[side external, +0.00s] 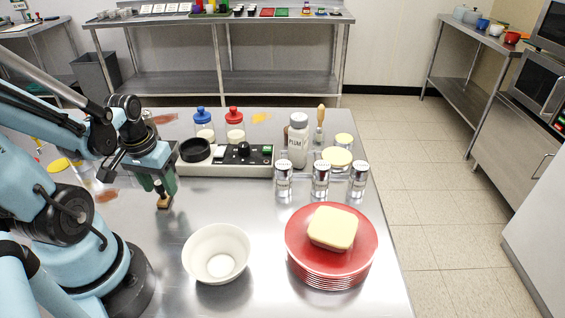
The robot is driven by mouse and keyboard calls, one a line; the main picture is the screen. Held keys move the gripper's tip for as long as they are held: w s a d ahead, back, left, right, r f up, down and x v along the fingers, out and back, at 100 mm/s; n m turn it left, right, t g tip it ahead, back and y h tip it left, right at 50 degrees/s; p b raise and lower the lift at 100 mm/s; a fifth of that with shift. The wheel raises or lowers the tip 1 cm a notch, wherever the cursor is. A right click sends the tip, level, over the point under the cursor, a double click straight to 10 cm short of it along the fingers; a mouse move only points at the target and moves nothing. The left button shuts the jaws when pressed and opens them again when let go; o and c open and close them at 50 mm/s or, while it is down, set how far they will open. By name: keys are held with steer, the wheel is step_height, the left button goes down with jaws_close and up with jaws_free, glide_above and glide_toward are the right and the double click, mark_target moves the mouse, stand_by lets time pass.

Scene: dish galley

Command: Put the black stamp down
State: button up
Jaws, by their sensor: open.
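A small stamp-like thing with a brown block (164,202) and a darker upper part stands upright on the steel table, left of the white bowl. I take it to be the black stamp, though it is small and partly hidden by my gripper. My gripper (163,184) points down right over it, with its dark green fingers around or just beside its upper part. The jaws are open. I cannot tell whether a finger touches the stamp.
A white bowl (217,254) and a stack of red plates (300,262) with a yellowish block (333,228) stand in front. Behind are a grey device (215,168) with a black ring, shakers (321,180) and jars (235,130). Bare table (235,205) lies right of my gripper.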

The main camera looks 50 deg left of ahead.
mark_target(161, 202)
steer(key=shift+s+r, duration=0.55)
steer(key=shift+r, duration=5)
steer(key=w+d+m+t, duration=0.6)
steer(key=w+d+m, duration=0.1)
steer(key=w+d, duration=0.5)
steer(key=shift+w+d+f+h, duration=0.25)
steer(key=shift+d+h, duration=0.15)
steer(key=shift+d, duration=0.35)
